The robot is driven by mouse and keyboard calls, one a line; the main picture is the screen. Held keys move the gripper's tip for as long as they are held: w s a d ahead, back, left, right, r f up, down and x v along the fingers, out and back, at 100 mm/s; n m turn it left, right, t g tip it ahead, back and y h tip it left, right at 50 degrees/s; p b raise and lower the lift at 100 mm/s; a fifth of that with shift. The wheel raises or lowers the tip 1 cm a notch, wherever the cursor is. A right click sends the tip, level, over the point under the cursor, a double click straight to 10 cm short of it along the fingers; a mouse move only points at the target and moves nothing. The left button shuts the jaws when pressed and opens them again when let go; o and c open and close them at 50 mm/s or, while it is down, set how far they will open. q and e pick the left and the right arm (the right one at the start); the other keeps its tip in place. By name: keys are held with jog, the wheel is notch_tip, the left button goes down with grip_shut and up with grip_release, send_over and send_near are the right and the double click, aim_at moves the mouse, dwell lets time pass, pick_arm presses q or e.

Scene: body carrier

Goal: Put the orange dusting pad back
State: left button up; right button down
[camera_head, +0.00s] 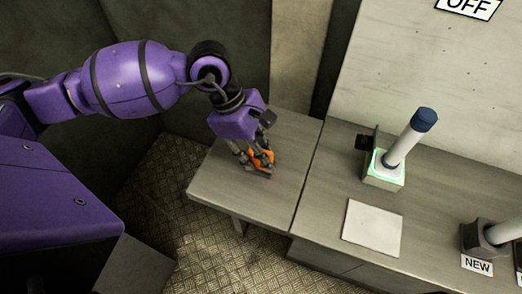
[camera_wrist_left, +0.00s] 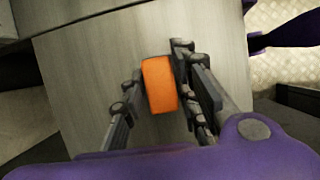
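The orange dusting pad (camera_head: 263,157) is a small orange block at the left end of the grey bench. In the left wrist view the pad (camera_wrist_left: 160,86) lies between the two fingers of my left gripper (camera_wrist_left: 156,62). The right finger is close against its side, while a gap shows along much of its left side. My left gripper (camera_head: 259,168) reaches down over the pad with its fingers apart, and partly hides it in the head view. I cannot tell whether the pad touches the bench. My right gripper is not in view.
A white handle with a blue cap (camera_head: 408,140) stands in a green-lit holder (camera_head: 384,178) on the bench. A pale square plate (camera_head: 372,228) lies in front of it. A dark holder (camera_head: 479,238) with a "NEW" label is at the right. Bare bench surrounds the pad.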

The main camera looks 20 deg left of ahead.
pick_arm(q)
jog(key=shift+o, duration=1)
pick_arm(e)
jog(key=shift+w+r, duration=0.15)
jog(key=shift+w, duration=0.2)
pick_arm(q)
jog(key=shift+r, duration=0.1)
jog(key=shift+a+r, duration=0.15)
jog(key=shift+r, duration=0.2)
jog(key=b+v, duration=0.1)
jog(key=v, duration=0.5)
jog(key=shift+w+r, duration=0.1)
jog(key=shift+r, duration=0.4)
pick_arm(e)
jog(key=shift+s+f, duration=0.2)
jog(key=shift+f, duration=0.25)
